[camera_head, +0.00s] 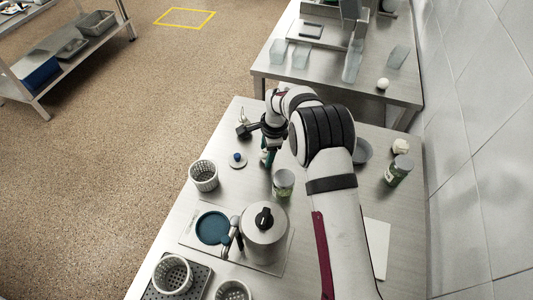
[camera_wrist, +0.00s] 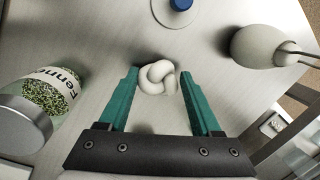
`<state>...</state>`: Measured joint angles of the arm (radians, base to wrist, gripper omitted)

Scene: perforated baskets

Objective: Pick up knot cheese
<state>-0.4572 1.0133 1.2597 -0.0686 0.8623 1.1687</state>
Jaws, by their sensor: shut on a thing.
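The knot cheese (camera_wrist: 157,78), a small white knotted lump, sits between the tips of my gripper's teal fingers in the wrist view. My gripper (camera_wrist: 157,84) is shut on it, with a finger on each side. The metal table top shows close behind the cheese; I cannot tell whether it touches the table. In the head view my gripper (camera_head: 268,158) is low over the table's middle, partly covered by my arm. The cheese cannot be made out there.
A fennel jar (camera_wrist: 45,105) stands left of my gripper in the wrist view. A blue-knobbed lid (camera_head: 238,160), perforated basket (camera_head: 204,176), steel pot (camera_head: 264,236) and green-labelled jar (camera_head: 398,170) stand around. A pale rounded object (camera_wrist: 262,46) is at right in the wrist view.

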